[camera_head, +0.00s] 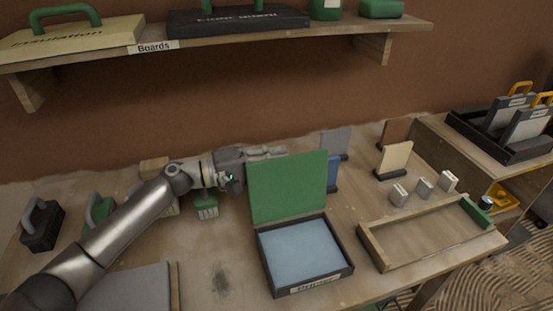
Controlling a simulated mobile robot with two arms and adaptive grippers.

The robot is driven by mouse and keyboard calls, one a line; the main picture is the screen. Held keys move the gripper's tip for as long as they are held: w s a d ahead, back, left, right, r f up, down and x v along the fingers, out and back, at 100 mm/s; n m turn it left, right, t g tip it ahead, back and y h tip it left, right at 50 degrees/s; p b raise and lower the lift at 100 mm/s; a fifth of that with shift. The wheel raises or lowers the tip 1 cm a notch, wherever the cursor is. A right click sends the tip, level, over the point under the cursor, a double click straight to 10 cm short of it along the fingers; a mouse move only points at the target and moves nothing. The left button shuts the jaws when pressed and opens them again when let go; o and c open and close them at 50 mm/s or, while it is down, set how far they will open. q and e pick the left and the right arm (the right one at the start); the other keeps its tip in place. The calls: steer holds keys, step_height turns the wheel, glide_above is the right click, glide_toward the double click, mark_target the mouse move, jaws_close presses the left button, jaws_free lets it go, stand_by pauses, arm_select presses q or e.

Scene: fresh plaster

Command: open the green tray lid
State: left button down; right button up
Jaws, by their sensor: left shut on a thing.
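The green tray lid (289,188) stands raised, roughly upright, at the back of a dark tray (343,272). The tray is open and shows a flat light blue surface (301,252) inside. My left gripper (265,153) is at the lid's top left edge, shut on the lid. Its fingers show just above the lid's top edge, and the lid hides part of them. My right gripper is not in view.
An open wooden tray (425,234) lies at right, with small grey blocks (424,186) behind it. Upright sample boards (395,158) stand behind the lid. A green-handled brush (206,207) is below my left wrist. A loaded shelf (220,45) hangs above.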

mark_target(277, 179)
arm_select(q)
steer(key=shift+a+f, duration=0.1)
steer(key=shift+f, duration=0.1)
steer(key=shift+m, duration=0.3)
steer(key=s, duration=0.1)
steer(key=s+d, duration=0.1)
steer(key=s, duration=0.1)
steer(key=shift+s+d+r+p, duration=0.2)
steer(key=shift+s+r+p, duration=0.2)
steer(key=shift+s+d+r+m, duration=0.15)
steer(key=shift+s+r+m, duration=0.05)
steer(key=shift+s+m, duration=0.25)
steer(key=c, duration=1.6)
jaws_free()
steer(key=shift+o, duration=0.3)
steer(key=shift+s+a+f, duration=0.15)
steer(key=shift+a+f, duration=0.1)
steer(key=shift+a, duration=0.45)
steer(key=shift+o, duration=0.3)
steer(key=v, duration=1)
steer(key=shift+a+r, duration=0.4)
steer(key=shift+r, duration=0.05)
